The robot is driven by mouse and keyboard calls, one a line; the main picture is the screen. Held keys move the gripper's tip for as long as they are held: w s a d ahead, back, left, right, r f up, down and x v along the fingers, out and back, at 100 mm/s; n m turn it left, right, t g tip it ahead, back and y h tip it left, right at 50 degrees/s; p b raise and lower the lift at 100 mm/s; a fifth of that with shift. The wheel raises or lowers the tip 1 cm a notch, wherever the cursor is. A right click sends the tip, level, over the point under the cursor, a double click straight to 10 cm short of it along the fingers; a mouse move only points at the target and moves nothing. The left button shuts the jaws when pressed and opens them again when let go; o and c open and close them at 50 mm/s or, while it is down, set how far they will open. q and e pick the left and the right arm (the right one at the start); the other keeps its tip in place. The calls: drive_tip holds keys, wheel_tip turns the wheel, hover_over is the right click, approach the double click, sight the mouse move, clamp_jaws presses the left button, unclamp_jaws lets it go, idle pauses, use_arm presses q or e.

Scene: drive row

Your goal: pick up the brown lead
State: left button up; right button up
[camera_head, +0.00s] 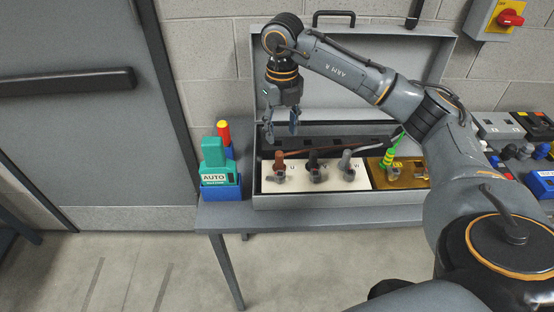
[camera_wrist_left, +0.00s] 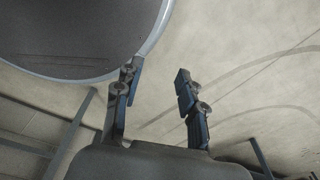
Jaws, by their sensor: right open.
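The brown lead (camera_head: 279,163) stands with its plug on a white panel (camera_head: 298,186) in the open grey case, at the panel's left end. Its brown cable runs right behind the other plugs. Beside it on the panel are a black lead (camera_head: 314,164) and a grey lead (camera_head: 346,163). My right gripper (camera_head: 281,133) is open and empty, pointing down a little above the brown lead, apart from it. My left gripper (camera_wrist_left: 158,82) shows only in the left wrist view; its fingers are apart with nothing between them, over bare floor.
The case's raised lid (camera_head: 345,75) stands behind my right arm. A green-yellow lead (camera_head: 389,156) is on a brass panel (camera_head: 405,178) to the right. A green AUTO device (camera_head: 214,165) sits in a blue holder left of the case. A door (camera_head: 90,120) is at left.

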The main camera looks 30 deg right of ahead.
sight(280, 152)
wheel_tip(280, 152, down, 4)
drive_tip(key=shift+w+f+p, duration=0.1)
drive_tip(key=shift+f+p, duration=0.15)
drive_tip(key=shift+p, duration=0.05)
drive_tip(key=shift+w+f, duration=0.1)
drive_tip(key=shift+f, duration=0.15)
drive_tip(key=shift+f+p, duration=0.55)
drive_tip(key=shift+f, duration=0.1)
wheel_tip(280, 152, down, 4)
drive_tip(key=shift+w+r+p, duration=0.15)
drive_tip(key=shift+r+p, duration=0.1)
drive_tip(key=shift+p, duration=0.3)
drive_tip(key=shift+f, duration=0.2)
use_arm(q)
drive_tip(key=r, duration=0.1)
drive_tip(key=s+r, duration=0.1)
drive_tip(key=r, duration=0.1)
drive_tip(key=shift+s, duration=0.25)
use_arm(e)
clamp_jaws()
